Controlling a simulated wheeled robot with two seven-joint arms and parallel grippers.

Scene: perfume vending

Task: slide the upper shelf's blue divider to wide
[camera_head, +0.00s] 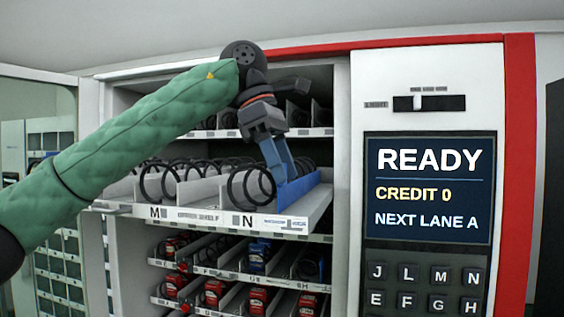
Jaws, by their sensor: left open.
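The upper shelf (180,214) is a pale tray that sticks out of the vending machine, with front labels M and N. The blue divider (299,192) stands toward its right side, running front to back, just right of the coil in lane N. My left gripper (279,176) comes down from above with its fingers at the divider. It is open, and the fingertips overlap the divider in the picture, so I cannot tell whether they touch it. My left arm hides part of the machine's left side. My right gripper is out of view.
Wire coils (162,182) fill the shelf's left lanes; the strip right of the divider looks empty. Lower shelves hold red and blue boxes (257,255). At right are the machine's screen (430,188), reading READY, a keypad (424,287) and a slider switch (428,103).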

